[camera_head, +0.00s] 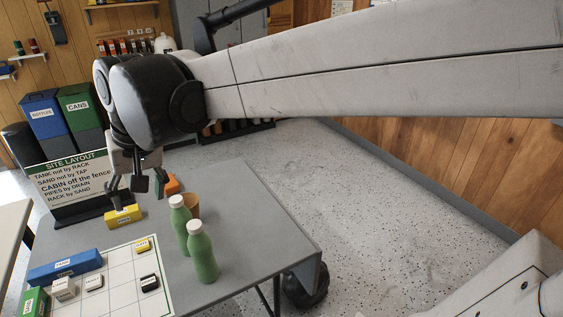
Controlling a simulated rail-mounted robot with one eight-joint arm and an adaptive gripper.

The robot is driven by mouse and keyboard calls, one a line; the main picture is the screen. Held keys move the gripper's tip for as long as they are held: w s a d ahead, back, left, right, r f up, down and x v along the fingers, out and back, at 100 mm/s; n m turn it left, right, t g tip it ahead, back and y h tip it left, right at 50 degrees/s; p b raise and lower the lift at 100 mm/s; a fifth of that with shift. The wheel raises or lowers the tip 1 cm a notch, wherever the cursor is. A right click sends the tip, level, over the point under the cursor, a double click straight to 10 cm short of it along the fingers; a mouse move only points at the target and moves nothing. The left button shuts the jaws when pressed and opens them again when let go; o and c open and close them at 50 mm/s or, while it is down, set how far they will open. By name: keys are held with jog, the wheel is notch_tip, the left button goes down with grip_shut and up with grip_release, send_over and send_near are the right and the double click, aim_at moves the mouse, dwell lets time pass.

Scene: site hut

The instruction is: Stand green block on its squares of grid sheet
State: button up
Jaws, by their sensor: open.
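The green block (35,302) stands at the lower left of the table, by the left edge of the white grid sheet (122,273); the picture edge cuts off part of that area, and I cannot tell whether it touches the sheet. A label shows on its side. My gripper (137,188) is open and empty, pointing down over the far part of the table, well away from the green block. It is just above a yellow block (124,216) behind the sheet; I cannot tell whether a finger touches it. A long blue block (64,268) lies at the sheet's back left.
White blocks (63,289), a small yellow block (143,246) and a black-sided block (149,283) sit on the sheet. Two green bottles (202,257) and a brown cup (192,205) stand to its right. A "SITE LAYOUT" sign (78,181) stands behind. The table's right side is clear.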

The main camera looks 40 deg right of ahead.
jog(key=s+d+f+t, duration=0.1)
jog(key=s+d+f, duration=0.2)
jog(key=s, duration=0.4)
jog(key=s+d+f+n+t+h, duration=0.1)
jog(key=s+d+f+t, duration=0.1)
jog(key=s+d+f, duration=0.2)
jog(key=s+d, duration=0.1)
jog(key=s, duration=0.2)
jog(key=shift+d+t, duration=0.3)
jog(key=shift+d, duration=0.1)
